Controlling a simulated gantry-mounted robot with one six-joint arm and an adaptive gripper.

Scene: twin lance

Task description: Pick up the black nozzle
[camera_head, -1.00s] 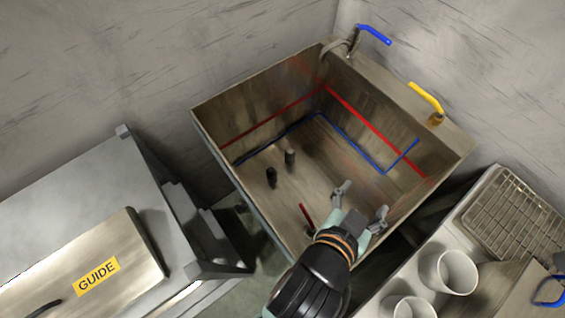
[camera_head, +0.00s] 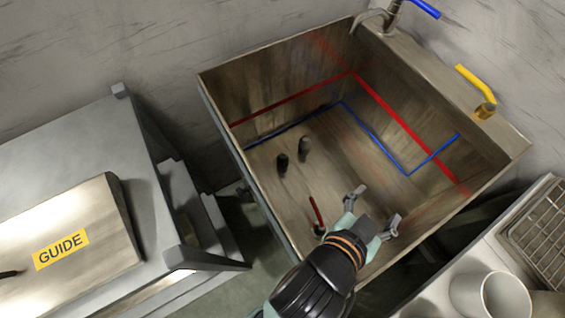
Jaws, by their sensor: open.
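The black nozzle (camera_head: 283,163) stands on the floor of the metal sink (camera_head: 262,190), towards its left side. A grey-brown nozzle of similar shape (camera_head: 304,147) stands just to its right and a little farther back. My gripper (camera_head: 376,209) is over the near part of the sink, right of and nearer than the black nozzle. Its two fingers are spread apart with nothing between them. The gripper is clearly apart from both nozzles.
The sink walls surround the area.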

